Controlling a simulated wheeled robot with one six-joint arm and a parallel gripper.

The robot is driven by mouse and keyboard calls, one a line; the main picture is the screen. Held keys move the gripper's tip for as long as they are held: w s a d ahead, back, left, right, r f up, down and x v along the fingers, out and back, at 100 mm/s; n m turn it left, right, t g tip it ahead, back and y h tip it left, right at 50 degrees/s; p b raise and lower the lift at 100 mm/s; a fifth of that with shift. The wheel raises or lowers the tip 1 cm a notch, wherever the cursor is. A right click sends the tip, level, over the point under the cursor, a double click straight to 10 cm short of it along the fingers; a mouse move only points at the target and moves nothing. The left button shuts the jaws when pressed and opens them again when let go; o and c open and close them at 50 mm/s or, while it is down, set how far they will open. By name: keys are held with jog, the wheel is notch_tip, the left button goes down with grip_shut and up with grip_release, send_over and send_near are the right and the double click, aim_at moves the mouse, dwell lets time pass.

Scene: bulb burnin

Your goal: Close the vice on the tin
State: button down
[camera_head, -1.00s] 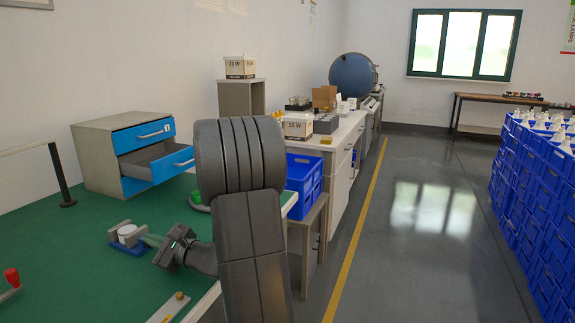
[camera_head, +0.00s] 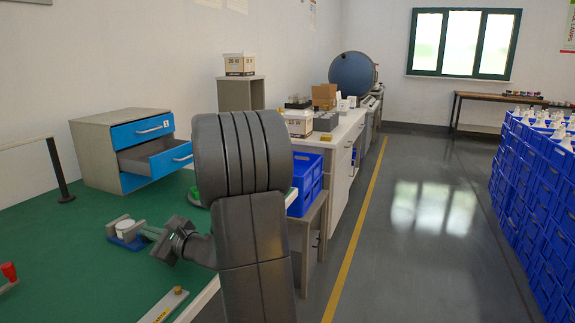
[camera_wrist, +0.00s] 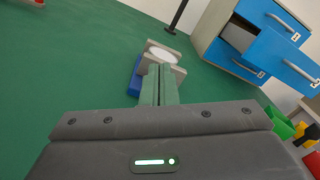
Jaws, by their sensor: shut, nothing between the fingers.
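The small vice (camera_head: 112,228), with grey jaws on a blue base, sits on the green bench top at the left. A round white tin (camera_head: 125,227) stands between its jaws; whether both jaws touch it is unclear. My gripper (camera_head: 150,232) is low over the bench, just right of the vice, with its fingers pointing at it. In the wrist view my gripper's fingers (camera_wrist: 160,75) are together and empty, their tips at or very near the near jaw. The vice's blue base (camera_wrist: 135,80) and the tin's white top (camera_wrist: 162,53) show beyond; the fingers hide part of the near jaw.
A drawer cabinet (camera_head: 98,158) with blue fronts and one drawer pulled out stands behind the vice. A dark post (camera_head: 60,172) rises at the left. A red knob (camera_head: 9,272) lies front left, and a light strip (camera_head: 163,305) at the front edge. Green bench around is mostly clear.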

jog(key=shift+b+v, duration=0.35)
jog(key=shift+v, duration=2.65)
jog(key=shift+r, duration=0.1)
